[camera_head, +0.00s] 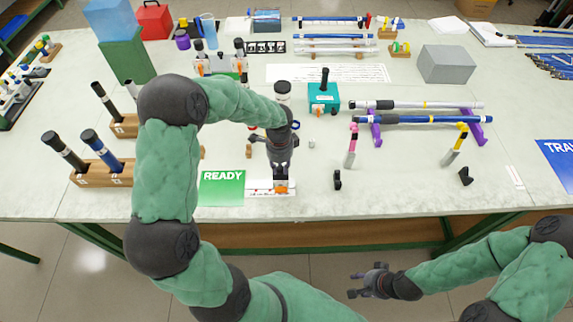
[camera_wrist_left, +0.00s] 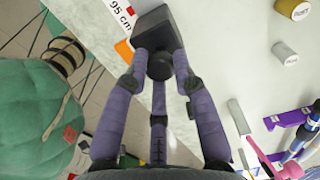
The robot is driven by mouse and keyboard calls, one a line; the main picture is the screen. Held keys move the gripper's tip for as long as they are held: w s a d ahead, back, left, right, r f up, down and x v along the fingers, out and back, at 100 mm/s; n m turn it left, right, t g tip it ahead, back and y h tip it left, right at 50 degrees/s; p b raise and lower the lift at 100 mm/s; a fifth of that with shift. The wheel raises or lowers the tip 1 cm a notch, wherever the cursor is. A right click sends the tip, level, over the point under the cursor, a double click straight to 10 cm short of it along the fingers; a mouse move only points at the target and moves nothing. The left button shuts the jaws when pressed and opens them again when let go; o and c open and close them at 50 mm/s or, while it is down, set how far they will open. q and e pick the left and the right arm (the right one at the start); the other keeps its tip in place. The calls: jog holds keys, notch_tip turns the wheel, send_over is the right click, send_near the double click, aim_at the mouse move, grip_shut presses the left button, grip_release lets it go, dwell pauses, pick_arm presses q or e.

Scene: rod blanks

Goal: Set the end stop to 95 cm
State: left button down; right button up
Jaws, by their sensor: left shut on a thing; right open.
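The end stop (camera_wrist_left: 160,35) is a dark block with a round black knob (camera_wrist_left: 160,65). In the head view it (camera_head: 281,172) sits at the right part of a short white scale strip (camera_head: 256,186) near the table's front edge. My left gripper (camera_head: 281,160) points down from above, and its fingers (camera_wrist_left: 160,80) are closed around the knob. A "95 cm" label (camera_wrist_left: 121,14) with a red mark lies beside the block, and an orange piece (camera_wrist_left: 124,48) shows by it. The block hides part of the scale. My right gripper (camera_head: 372,282) is open and empty, in front of the table.
A green READY card (camera_head: 222,188) lies left of the strip. Purple stands (camera_head: 478,130) with rods, a teal box (camera_head: 324,98) and a grey block (camera_head: 447,64) are behind to the right. Small black pieces (camera_head: 337,180) stand right of the strip.

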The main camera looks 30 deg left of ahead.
pick_arm(q)
jog(key=s+a, duration=0.2)
jog(key=a, duration=0.1)
jog(key=shift+a+p, duration=0.15)
jog(key=shift+p, duration=0.15)
jog(key=c, duration=1)
grip_release()
notch_tip(320, 180, up, 12)
